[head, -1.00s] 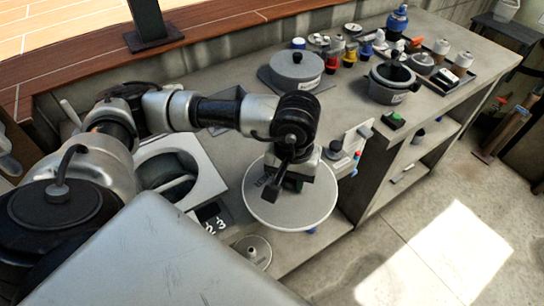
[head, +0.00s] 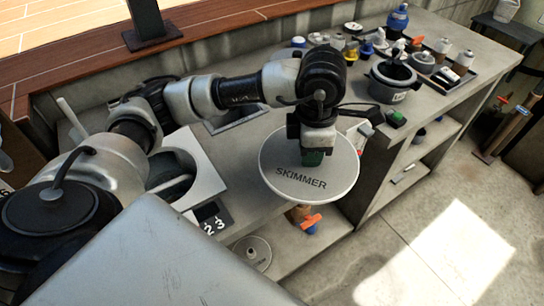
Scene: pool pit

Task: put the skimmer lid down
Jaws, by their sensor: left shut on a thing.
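The skimmer lid (head: 302,185) is a round, pale grey disc with the word SKIMMER on its top. My left gripper (head: 314,150) is shut on the green grip at the lid's centre, partly hidden by the fingers. The lid is held over the front edge of the grey counter (head: 245,160), top face towards me. I cannot tell its exact height above the counter. My right gripper is out of view.
A white block with a round opening (head: 205,165) stands left of the lid, beside a dark number plate (head: 211,217). A grey pot (head: 392,80), a green-topped block (head: 396,118) and several bottles occupy the right. A disc (head: 254,253) lies on the lower shelf.

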